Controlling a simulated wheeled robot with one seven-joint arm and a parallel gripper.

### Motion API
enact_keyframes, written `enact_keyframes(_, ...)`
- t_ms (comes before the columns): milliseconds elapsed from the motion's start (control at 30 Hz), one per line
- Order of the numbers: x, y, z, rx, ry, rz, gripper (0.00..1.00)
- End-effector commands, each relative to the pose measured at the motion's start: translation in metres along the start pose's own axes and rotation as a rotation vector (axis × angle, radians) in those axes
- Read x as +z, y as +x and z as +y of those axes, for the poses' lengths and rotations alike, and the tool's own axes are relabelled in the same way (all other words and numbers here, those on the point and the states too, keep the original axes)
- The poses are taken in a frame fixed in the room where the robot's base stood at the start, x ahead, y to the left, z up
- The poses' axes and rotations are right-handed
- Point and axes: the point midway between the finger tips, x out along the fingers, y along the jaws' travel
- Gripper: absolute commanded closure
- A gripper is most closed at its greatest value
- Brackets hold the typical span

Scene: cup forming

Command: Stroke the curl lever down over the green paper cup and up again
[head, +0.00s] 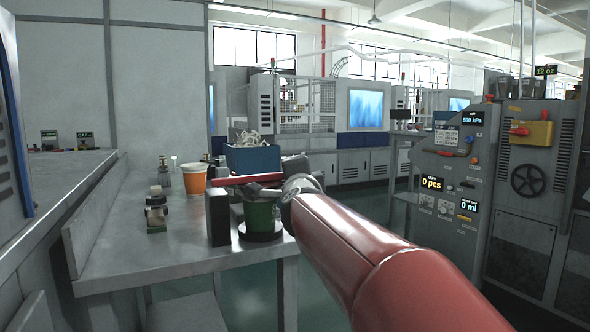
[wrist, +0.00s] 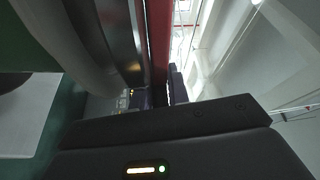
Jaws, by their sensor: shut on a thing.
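The green paper cup (head: 261,215) stands upright on a round dark base at the near right end of the bench. The curl lever (head: 240,180) is a red bar, lying nearly level just above the cup, with its left end at a dark upright post (head: 218,218). My gripper (head: 276,190) is at the right end of the lever, shut on it, beside the cup's upper part. My forearm and wrist hide part of this end. In the wrist view the red lever (wrist: 159,45) runs up from the dark gripper body; the fingertips are not clear there.
An orange paper cup (head: 194,179) and small metal fittings (head: 157,212) stand on the grey bench (head: 150,255). A blue bin (head: 252,158) with pale scraps is behind the lever. A grey machine panel (head: 455,195) stands to the right, past open floor.

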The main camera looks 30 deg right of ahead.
Motion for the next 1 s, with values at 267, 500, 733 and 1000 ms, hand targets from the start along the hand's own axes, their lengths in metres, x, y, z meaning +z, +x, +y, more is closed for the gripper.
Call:
enact_keyframes(267, 0.0, 0.0, 0.002, 0.003, -0.001, 0.0, 1.0)
enact_keyframes(500, 0.0, 0.0, 0.002, 0.003, -0.001, 0.0, 0.64)
enact_keyframes(733, 0.0, 0.0, 0.001, 0.002, 0.0, -0.001, 0.64)
enact_keyframes(1000, -0.001, -0.029, -0.001, 0.0, 0.002, 0.0, 0.64)
